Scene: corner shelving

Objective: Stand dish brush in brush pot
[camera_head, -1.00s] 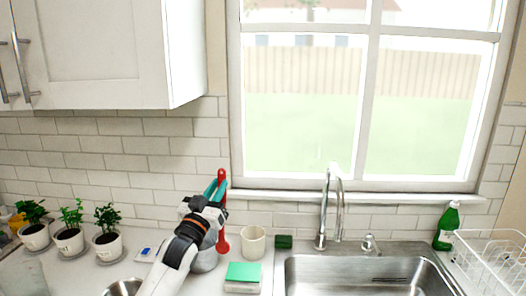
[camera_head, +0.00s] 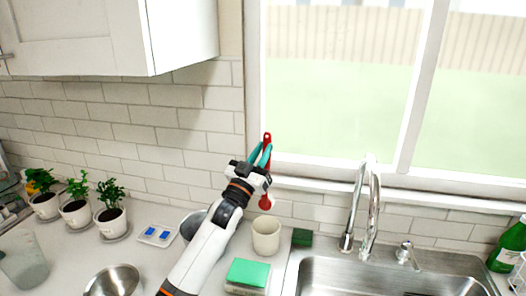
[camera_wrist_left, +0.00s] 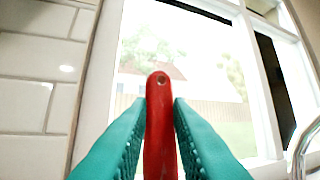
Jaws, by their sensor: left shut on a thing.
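The red dish brush (camera_head: 266,141) is upright in my left gripper (camera_head: 260,154), its round head hanging down just above and behind the pot. In the left wrist view the red handle (camera_wrist_left: 159,120) sits between the teal fingers of my left gripper (camera_wrist_left: 160,135), which touch it on both sides. The cream brush pot (camera_head: 266,237) stands on the counter left of the sink, its opening facing up. The brush head looks close to the pot's far rim; I cannot tell its exact distance. My right gripper is out of view.
The sink (camera_head: 395,275) and faucet (camera_head: 364,210) are to the right. A grey metal pot (camera_head: 190,226) stands behind my arm.

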